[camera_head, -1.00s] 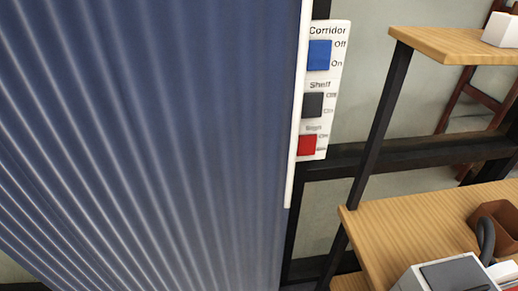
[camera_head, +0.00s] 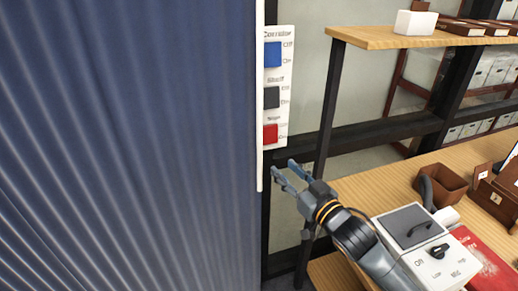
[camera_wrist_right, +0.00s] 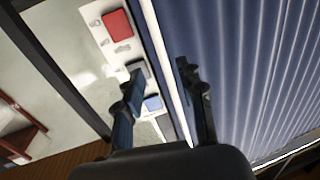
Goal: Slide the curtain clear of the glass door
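The blue pleated curtain (camera_head: 120,140) fills the left half of the head view; it also shows on the right of the right wrist view (camera_wrist_right: 250,70). A white upright strip (camera_head: 260,100) runs down its right edge. In the right wrist view this white strip (camera_wrist_right: 166,75) crosses the gap between the fingers; whether it lies within their reach is unclear. My right gripper (camera_head: 285,168) is open and empty, just right of the strip's lower end; its fingers are spread in the wrist view (camera_wrist_right: 160,70). The glass door cannot be made out. My left gripper is out of view.
A white switch panel (camera_head: 278,85) with blue, dark and red switches is close beside the curtain edge. A wooden shelf (camera_head: 385,38) and lower wooden top (camera_head: 385,178) stand right, with a grey-white switch box (camera_head: 408,225), brown containers (camera_head: 440,183) and a red item (camera_head: 490,265).

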